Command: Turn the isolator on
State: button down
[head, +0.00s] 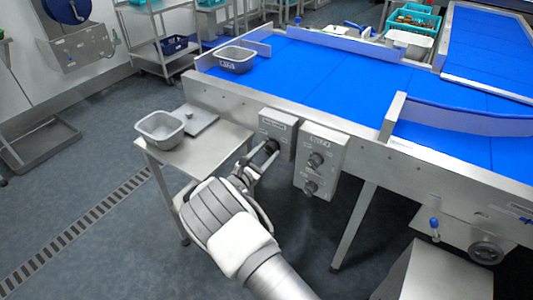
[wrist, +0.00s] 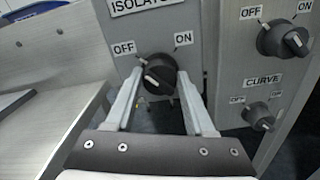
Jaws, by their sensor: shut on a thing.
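The isolator is a grey box (head: 279,127) on the side of the blue-belted conveyor. It carries a black rotary knob (wrist: 157,74), with the OFF label (wrist: 124,48) at its upper left and the ON label (wrist: 183,39) at its upper right. A white mark shows on the left part of the knob's face; I cannot tell its setting for certain. My gripper (wrist: 161,82) has one finger on each side of the knob and is shut on it. In the head view my gripper (head: 262,163) reaches the front of the box, and its fingers partly cover the knob.
A second control box (head: 320,158) with two knobs, the lower labelled CURVE (wrist: 263,79), stands close to the right. A steel side table (head: 215,146) with a grey tub (head: 160,130) is close to the left. The conveyor (head: 330,75) rises behind.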

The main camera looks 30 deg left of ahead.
jog(key=m+b, duration=0.1)
jog(key=m, duration=0.1)
jog(key=m+b, duration=0.1)
jog(key=m, duration=0.1)
jog(key=shift+f+b, duration=0.25)
jog(key=shift+b, duration=0.1)
jog(key=m+b, duration=0.3)
jog(key=m, duration=0.1)
jog(key=shift+d+f+m, duration=0.1)
jog(key=shift+m, duration=0.3)
jog(key=m+b, duration=0.5)
jog(key=shift+b, duration=0.35)
jog(key=shift+m+b, duration=1.3)
jog(key=shift+m, duration=0.2)
jog(key=shift+c, duration=1.3)
grip_release()
jog(key=shift+s+r, duration=0.1)
jog(key=shift+r, duration=0.1)
jog(key=s+a+p, duration=0.1)
jog(key=s+p, duration=0.3)
jog(key=s, duration=1.3)
jog(key=shift+a, duration=0.25)
